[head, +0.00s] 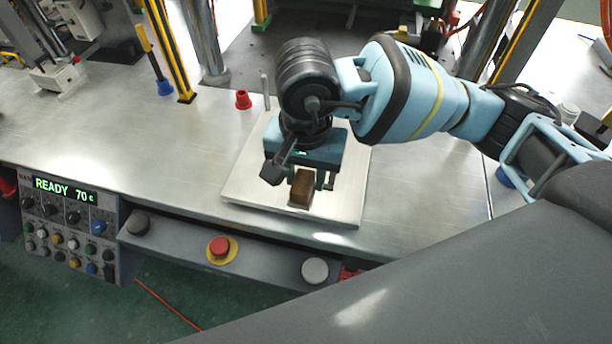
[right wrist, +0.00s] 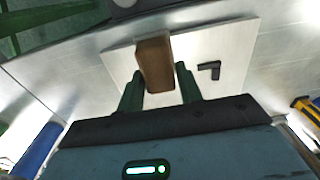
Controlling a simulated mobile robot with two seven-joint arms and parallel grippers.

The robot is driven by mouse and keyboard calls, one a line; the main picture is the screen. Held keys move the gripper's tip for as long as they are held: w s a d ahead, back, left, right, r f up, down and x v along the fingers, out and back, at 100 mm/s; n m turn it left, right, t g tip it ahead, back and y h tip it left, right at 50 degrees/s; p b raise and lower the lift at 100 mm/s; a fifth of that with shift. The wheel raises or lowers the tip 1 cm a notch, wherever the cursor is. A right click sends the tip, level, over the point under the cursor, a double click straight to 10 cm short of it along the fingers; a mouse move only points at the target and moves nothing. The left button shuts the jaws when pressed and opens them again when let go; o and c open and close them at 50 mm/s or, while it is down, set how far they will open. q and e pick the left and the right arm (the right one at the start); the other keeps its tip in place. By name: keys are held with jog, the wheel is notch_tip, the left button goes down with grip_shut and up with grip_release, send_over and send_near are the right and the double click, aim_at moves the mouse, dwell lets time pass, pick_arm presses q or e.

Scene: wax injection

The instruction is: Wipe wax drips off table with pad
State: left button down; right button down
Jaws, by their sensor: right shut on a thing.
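A brown block-shaped pad (head: 302,188) is held by my right gripper (head: 311,180) low over a pale square plate (head: 248,180) on the metal table (head: 150,150). The right wrist view shows the pad (right wrist: 155,63) between the two dark green fingers of the right gripper (right wrist: 160,85), with the plate (right wrist: 262,40) behind it. Whether the pad touches the plate I cannot tell. I cannot make out wax drips; the arm and gripper hide part of the plate. My left gripper is not in view.
A small dark L-shaped thing (right wrist: 209,68) shows on the plate. A red cup-like piece (head: 242,100) stands behind it. At the front edge are a control panel (head: 68,225) reading READY 70 and a red button (head: 219,246). The table's left part is mostly clear.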

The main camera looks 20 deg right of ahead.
aim_at(305, 174)
jog(key=shift+r, duration=0.35)
jog(key=shift+r+p, duration=0.5)
jog(key=shift+r, duration=0.65)
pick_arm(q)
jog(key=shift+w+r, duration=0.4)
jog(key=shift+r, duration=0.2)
pick_arm(e)
jog(key=shift+f, duration=0.1)
